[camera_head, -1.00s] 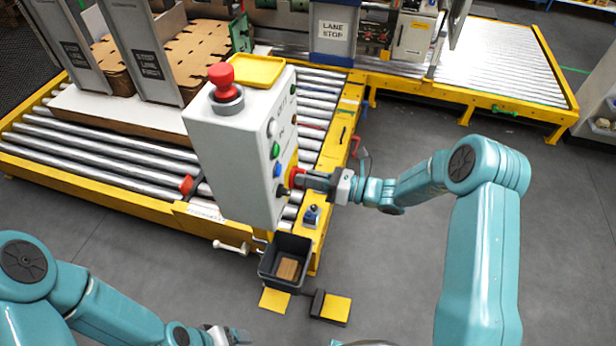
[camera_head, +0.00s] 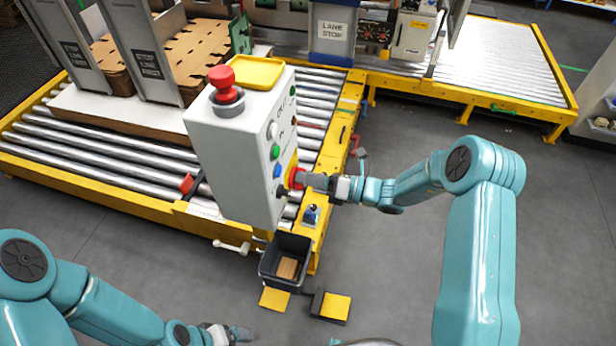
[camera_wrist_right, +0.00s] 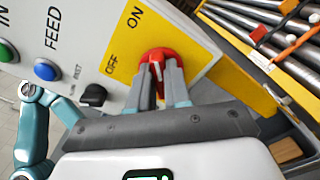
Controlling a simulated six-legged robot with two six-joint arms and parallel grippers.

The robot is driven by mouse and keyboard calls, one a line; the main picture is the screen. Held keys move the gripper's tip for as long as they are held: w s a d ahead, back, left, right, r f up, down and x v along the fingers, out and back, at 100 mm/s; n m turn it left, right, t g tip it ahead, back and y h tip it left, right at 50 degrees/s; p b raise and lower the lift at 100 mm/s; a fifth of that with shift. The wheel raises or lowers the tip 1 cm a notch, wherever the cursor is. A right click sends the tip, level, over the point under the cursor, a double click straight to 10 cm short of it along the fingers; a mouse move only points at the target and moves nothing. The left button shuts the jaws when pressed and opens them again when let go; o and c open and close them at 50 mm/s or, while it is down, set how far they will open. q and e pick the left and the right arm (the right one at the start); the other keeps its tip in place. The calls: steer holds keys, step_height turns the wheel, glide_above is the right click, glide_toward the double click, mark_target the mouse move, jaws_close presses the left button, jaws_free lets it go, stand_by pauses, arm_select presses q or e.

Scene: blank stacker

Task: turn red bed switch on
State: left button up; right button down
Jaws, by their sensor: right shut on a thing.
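The red bed switch (camera_head: 296,177) is a red rotary knob on the side of a white control box (camera_head: 232,150). In the right wrist view the red knob (camera_wrist_right: 160,54) sits on a yellow plate (camera_wrist_right: 183,36) marked OFF and ON. My right gripper (camera_head: 309,180) is at the knob, its fingers (camera_wrist_right: 161,76) closed on either side of the knob's grip. The fingers hide part of the knob, so I cannot tell its exact angle between the marks. My left gripper (camera_head: 238,334) is low at the bottom edge, away from the box; its jaw gap is unclear.
A black knob (camera_wrist_right: 93,95) and a blue button (camera_wrist_right: 47,69) sit beside the yellow plate. A red mushroom button (camera_head: 222,82) and a yellow tray (camera_head: 257,71) are on the box top. A dark bin (camera_head: 268,263) stands below. Open floor lies right.

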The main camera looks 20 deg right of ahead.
steer(key=c, duration=1.1)
jaws_free()
steer(key=b+v, duration=0.3)
steer(key=v, duration=1.3)
steer(key=shift+s+d, duration=0.1)
steer(key=shift+s, duration=0.05)
